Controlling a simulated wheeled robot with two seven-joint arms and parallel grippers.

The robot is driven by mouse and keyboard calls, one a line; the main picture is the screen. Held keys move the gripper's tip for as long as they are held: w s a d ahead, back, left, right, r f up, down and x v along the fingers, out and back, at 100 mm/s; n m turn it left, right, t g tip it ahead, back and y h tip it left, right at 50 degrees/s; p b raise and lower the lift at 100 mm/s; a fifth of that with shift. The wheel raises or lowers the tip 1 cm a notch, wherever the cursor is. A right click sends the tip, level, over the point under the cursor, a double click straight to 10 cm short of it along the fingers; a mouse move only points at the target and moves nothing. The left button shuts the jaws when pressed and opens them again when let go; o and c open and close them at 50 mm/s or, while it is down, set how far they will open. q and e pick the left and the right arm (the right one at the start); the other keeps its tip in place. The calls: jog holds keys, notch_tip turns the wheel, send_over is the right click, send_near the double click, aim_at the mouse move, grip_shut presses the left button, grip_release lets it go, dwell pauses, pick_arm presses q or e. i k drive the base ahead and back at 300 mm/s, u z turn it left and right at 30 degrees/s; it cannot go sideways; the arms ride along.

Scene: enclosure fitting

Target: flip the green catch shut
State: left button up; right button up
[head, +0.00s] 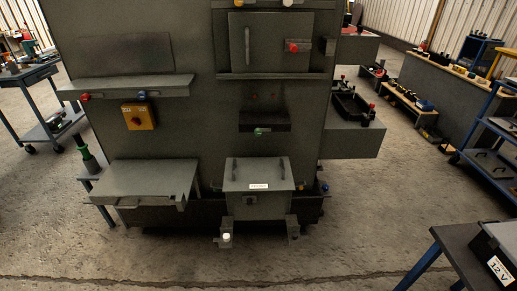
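A small green catch (262,131) shows at the lower front of a dark box (278,121) on the middle of the grey enclosure panel (210,120). It is too small to tell whether it is open or shut. Neither of my grippers can be seen in the head view.
A red knob (292,47) is on the door above, and a yellow switch box (139,116) is at left. A lidded grey box (257,175) and a sloped cover (148,179) stick out below. A trolley (50,130) stands left, a table (460,255) front right. The front floor is clear.

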aim_at(215, 186)
jog(key=z, duration=0.2)
jog(key=i, duration=0.95)
jog(key=z, duration=0.4)
